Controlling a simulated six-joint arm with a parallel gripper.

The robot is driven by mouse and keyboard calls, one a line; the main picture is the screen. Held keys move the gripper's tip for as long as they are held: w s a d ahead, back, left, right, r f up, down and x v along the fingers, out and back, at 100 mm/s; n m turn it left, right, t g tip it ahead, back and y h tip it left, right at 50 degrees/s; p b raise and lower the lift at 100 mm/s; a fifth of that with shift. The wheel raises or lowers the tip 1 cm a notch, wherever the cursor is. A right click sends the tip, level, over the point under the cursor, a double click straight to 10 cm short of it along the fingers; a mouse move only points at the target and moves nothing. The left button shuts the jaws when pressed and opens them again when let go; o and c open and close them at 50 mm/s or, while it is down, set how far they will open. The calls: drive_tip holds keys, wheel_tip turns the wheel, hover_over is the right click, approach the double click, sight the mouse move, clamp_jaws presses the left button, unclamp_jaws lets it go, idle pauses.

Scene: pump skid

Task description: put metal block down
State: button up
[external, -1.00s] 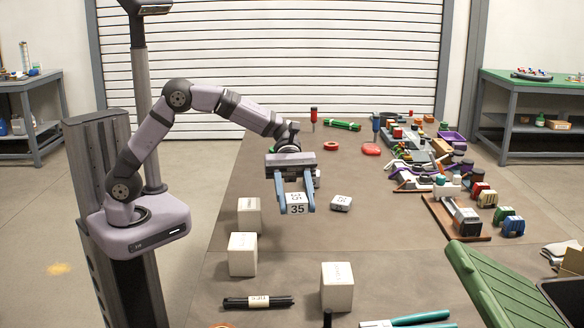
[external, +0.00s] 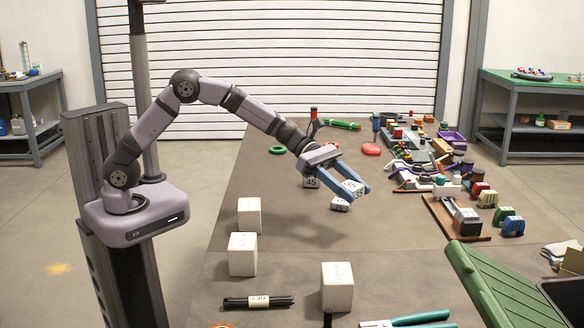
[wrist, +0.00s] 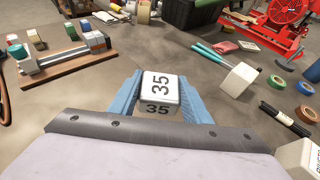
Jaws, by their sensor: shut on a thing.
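My gripper (external: 352,190) is shut on a metal block (external: 354,186) with its two blue fingers on either side. In the wrist view the block (wrist: 159,92) is a silver-white cube marked 35 on its top and near faces. It appears to be held above the brown table (external: 285,260). The contact of the held block's underside is hidden.
White cubes (external: 243,254) stand at the front left, another (external: 338,287) at the front centre. A wooden-based fixture (external: 462,220) and coloured parts crowd the right. The table's middle front is bare.

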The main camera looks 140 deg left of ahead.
sight(349, 232)
drive_tip(key=shift+f, duration=4.95)
drive_tip(key=shift+f, duration=0.15)
drive_tip(key=o, duration=1.3)
drive_tip(key=shift+o, duration=0.2)
drive_tip(key=shift+r, duration=0.25)
drive_tip(key=shift+s, duration=0.35)
drive_tip(key=b+v, duration=0.1)
drive_tip(key=v, duration=1)
drive_tip(key=shift+s+r, duration=0.1)
drive_tip(key=shift+r, duration=0.05)
